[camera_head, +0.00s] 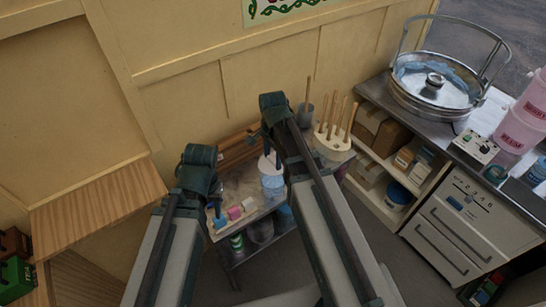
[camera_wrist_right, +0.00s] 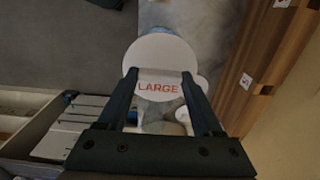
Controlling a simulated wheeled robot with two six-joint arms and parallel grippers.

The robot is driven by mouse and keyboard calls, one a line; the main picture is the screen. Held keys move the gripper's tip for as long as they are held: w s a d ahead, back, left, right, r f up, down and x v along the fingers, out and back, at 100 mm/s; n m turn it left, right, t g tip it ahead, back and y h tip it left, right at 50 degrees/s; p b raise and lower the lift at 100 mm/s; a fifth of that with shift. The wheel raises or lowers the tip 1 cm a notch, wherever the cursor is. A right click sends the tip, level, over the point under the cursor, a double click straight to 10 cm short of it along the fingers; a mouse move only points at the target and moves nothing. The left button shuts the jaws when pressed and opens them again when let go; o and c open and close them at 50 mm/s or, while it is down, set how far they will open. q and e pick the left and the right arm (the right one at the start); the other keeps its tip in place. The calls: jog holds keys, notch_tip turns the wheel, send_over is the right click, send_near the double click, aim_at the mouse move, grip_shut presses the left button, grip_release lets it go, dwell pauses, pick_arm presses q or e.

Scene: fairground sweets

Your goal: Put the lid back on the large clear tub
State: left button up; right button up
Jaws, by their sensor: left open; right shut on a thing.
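The lid (camera_wrist_right: 158,54) is white and round, marked LARGE in red, in the right wrist view. My right gripper (camera_wrist_right: 159,74) is shut on it, a finger at each side. In the head view the white lid (camera_head: 266,163) shows beside my right arm, just above a clear bluish tub (camera_head: 272,184). I cannot tell whether lid and tub touch. My right gripper's fingers are hidden there behind the arm. My left gripper (camera_head: 203,172) is open, left of the tub; its fingers are mostly hidden by its own arm.
Pink, white and blue pieces (camera_head: 233,213) lie at the small cart's front. A white holder with wooden sticks (camera_head: 333,143) stands right of my right arm. A wooden counter (camera_head: 95,205) is at left, a metal machine (camera_head: 435,85) at right. The wall is close behind.

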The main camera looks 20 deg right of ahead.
aim_at(273, 169)
jog(key=shift+f+b, duration=2.9)
jog(key=shift+f, duration=0.15)
jog(key=shift+f, duration=0.15)
jog(key=o, duration=1.3)
jog(key=shift+o, duration=0.2)
jog(key=shift+r+p, duration=3.45)
jog(key=shift+r, duration=0.15)
jog(key=shift+f, duration=0.1)
jog(key=shift+c, duration=0.2)
